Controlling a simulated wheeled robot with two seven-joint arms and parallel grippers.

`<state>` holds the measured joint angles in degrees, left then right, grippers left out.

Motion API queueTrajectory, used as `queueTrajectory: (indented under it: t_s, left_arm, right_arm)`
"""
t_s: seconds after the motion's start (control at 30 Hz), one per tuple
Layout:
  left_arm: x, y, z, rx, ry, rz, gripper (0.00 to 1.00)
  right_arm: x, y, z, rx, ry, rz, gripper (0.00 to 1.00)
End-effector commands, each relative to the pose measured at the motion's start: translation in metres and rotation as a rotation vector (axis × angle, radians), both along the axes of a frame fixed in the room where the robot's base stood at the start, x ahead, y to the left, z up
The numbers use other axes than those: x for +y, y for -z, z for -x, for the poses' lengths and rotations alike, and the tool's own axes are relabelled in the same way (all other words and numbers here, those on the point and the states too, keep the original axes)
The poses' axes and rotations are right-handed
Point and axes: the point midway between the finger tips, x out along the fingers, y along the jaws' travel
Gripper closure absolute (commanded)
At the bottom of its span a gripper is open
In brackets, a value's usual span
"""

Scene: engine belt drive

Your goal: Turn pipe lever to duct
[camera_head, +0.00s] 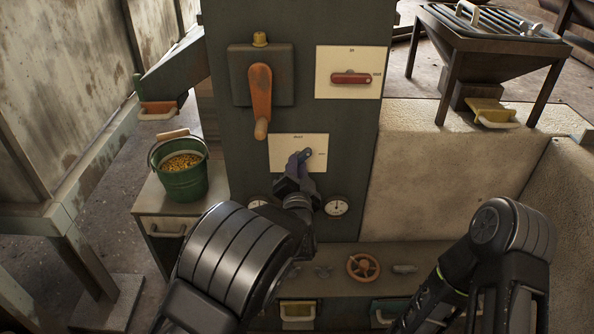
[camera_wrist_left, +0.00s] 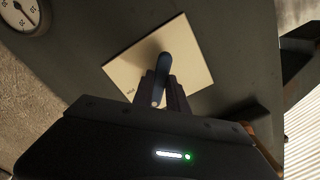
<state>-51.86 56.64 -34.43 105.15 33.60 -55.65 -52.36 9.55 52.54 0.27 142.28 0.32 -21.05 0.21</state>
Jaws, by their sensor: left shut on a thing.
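The blue pipe lever (camera_head: 304,156) sits on a pale labelled plate (camera_head: 285,150) on the front of the dark machine panel, with "duct" seemingly printed at its top edge. My left gripper (camera_head: 297,172) reaches up to the plate from below and is shut on the lever. In the left wrist view the lever (camera_wrist_left: 163,68) stands between the fingers, in front of the plate (camera_wrist_left: 195,55). The fingers hide part of the lever. My right arm shows at the lower right, but its gripper is not in view.
A red lever (camera_head: 350,78) on another plate and an orange crank (camera_head: 261,95) are above. Gauges (camera_head: 337,205) flank my gripper below. A green bucket of grain (camera_head: 182,170) stands on the left cabinet. A handwheel (camera_head: 363,267) is lower down.

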Motion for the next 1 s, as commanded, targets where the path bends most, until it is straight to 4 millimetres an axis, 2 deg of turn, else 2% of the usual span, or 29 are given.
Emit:
queueTrajectory:
  t_s: [0.03, 0.6, 1.0]
  left_arm:
    - [0.001, 0.004, 0.0, 0.001, -0.002, 0.047, 1.0]
    - [-0.001, 0.005, 0.0, 0.001, -0.001, 0.565, 1.0]
    - [-0.002, 0.003, 0.0, 0.003, -0.001, 0.747, 1.0]
  right_arm:
    - [0.0, 0.007, 0.0, -0.001, 0.0, 0.0, 0.64]
    - [0.001, 0.046, -0.007, -0.019, 0.009, 0.003, 0.64]
    - [0.002, 0.059, -0.01, -0.027, 0.012, 0.005, 0.64]
